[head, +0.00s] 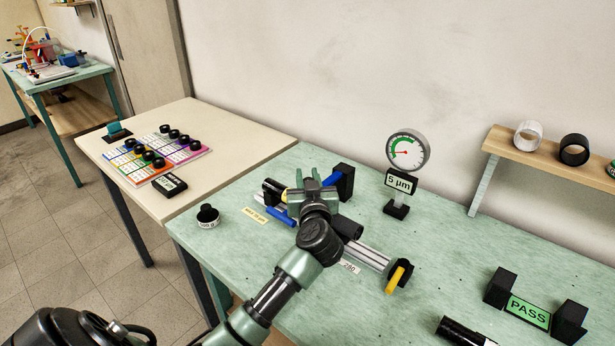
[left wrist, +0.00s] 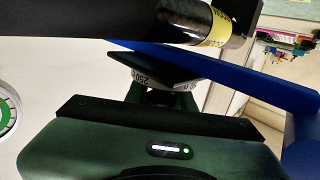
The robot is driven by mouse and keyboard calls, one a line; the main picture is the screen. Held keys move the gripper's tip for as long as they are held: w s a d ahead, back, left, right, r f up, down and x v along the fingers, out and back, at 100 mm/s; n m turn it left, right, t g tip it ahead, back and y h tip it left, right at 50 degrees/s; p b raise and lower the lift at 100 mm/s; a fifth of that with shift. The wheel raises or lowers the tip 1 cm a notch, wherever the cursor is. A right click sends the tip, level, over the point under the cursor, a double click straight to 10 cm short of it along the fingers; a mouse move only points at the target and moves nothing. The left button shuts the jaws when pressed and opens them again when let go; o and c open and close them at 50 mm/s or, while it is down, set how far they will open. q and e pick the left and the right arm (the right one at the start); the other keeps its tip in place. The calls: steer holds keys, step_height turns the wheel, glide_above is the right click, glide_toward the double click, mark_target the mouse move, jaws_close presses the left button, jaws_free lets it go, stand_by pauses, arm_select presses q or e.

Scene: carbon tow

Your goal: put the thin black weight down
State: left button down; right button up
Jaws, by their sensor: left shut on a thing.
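My left gripper (head: 313,178) is over the fixture on the green table in the head view. In the left wrist view it is shut on the thin black weight (left wrist: 150,66), a flat dark piece with a white band marked 250. A black roll with a yellow label (left wrist: 208,22) and a blue bar (left wrist: 240,70) are close to the weight in that view. In the head view the gripper hides the weight, so I cannot tell whether it touches anything below. My right gripper is not in view.
A knobbed black weight with a white band (head: 208,216) stands at the table's left. A dial gauge (head: 407,152) stands behind the fixture. A yellow-handled crank (head: 397,277) is at front right, with a PASS sign (head: 527,311) beyond. Green tabletop (head: 450,265) between them is clear.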

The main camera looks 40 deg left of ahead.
arm_select(q)
steer(key=c, duration=1.2)
jaws_free()
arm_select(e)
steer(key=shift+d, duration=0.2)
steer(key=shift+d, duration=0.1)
arm_select(q)
steer(key=v, duration=1.2)
steer(key=shift+r, duration=0.1)
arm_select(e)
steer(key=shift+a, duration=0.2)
